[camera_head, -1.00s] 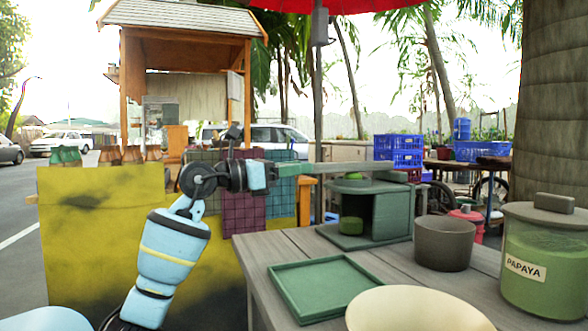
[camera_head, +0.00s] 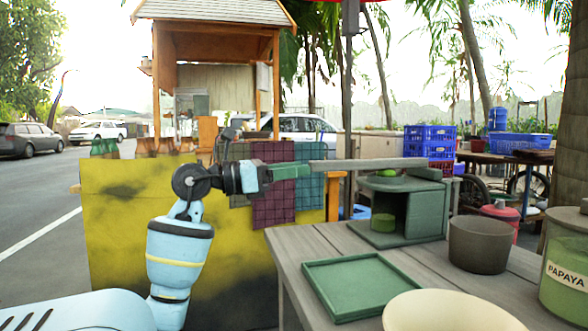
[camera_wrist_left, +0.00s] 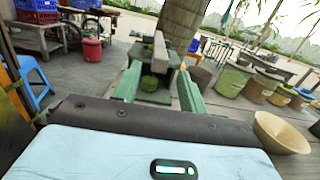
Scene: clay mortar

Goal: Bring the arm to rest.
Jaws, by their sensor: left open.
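My left gripper (camera_head: 432,163) is at the end of the light blue arm, which comes in from the lower left. I see nothing held. Whether the fingertips touch the cabinet cannot be told. My right gripper is not in view.
On the grey table (camera_head: 312,243) stand a green tray (camera_head: 362,287), a dark pot (camera_head: 478,244), a cream bowl (camera_head: 450,312) and a jar labelled PAPAYA (camera_head: 567,262). A small green pot (camera_head: 383,222) is in the cabinet's opening. A yellow stall panel (camera_head: 115,215) stands left.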

